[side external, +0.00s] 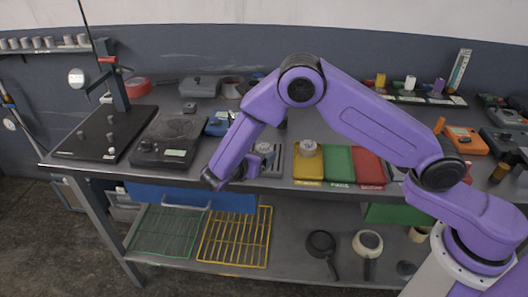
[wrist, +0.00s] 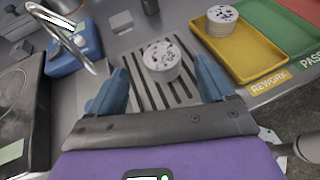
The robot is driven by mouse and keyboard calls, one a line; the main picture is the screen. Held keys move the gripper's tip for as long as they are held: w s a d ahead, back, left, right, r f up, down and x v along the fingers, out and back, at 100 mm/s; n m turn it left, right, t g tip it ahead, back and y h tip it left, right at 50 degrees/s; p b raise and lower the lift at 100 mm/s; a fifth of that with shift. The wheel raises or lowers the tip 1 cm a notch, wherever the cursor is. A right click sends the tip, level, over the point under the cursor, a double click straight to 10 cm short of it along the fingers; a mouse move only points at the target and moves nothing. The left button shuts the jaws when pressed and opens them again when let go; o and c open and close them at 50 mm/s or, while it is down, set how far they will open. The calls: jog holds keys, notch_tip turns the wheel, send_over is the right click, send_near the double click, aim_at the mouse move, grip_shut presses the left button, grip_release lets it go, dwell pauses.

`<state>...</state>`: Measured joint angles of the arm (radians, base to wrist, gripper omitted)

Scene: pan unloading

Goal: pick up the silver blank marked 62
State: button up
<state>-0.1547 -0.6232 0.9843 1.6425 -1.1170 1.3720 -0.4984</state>
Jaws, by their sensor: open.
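A short silver cylinder with a dark-speckled top (wrist: 162,60) stands upright on a slotted grey plate (wrist: 140,98) in the wrist view. Its marking is not legible, so I cannot tell whether it is 62. My gripper (wrist: 160,66) is open, with one blue finger on each side of this cylinder. I cannot tell whether either finger touches it. A second, similar silver cylinder (wrist: 222,18) stands in the yellow tray (wrist: 252,62); it also shows in the side external view (side external: 308,148). Its marking is not legible either.
Right of the yellow tray lie a green tray (side external: 339,163) and a red tray (side external: 368,168). A blue device (wrist: 72,50) with a curved metal bar stands left of my gripper. A black scale-like box (side external: 166,152) and a black stand plate (side external: 105,135) are farther left.

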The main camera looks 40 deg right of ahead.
aim_at(262, 149)
jog(key=shift+x, duration=1.9)
jog(key=shift+s+d+r, duration=0.1)
jog(key=c, duration=1.3)
jog(key=shift+c, duration=0.2)
